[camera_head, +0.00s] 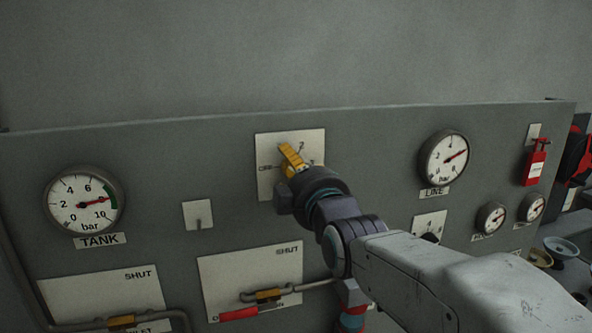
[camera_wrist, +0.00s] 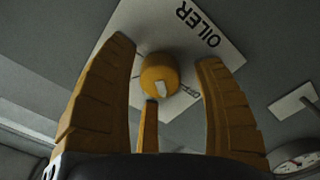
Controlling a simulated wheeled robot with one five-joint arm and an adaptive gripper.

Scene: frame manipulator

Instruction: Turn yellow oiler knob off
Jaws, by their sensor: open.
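The yellow oiler knob (camera_wrist: 160,72) is round with a white mark, on a white plate (camera_wrist: 207,62) lettered OILER. In the wrist view it lies between the two large yellow fingers of my gripper (camera_wrist: 165,54), with visible gaps on both sides. The gripper is open; a narrower yellow piece, seemingly a third finger, points at the knob from below. In the head view my gripper (camera_head: 293,158) is at the oiler plate (camera_head: 264,149), where a 2 and a partly covered label show. There, the gripper hides the knob. I cannot read its setting.
A TANK gauge (camera_head: 84,203) is at left and a LINE gauge (camera_head: 444,159) at right. A small switch plate (camera_head: 198,215) is left of my arm. SHUT plates with pipes, yellow fittings and a red handle (camera_head: 238,314) lie below.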

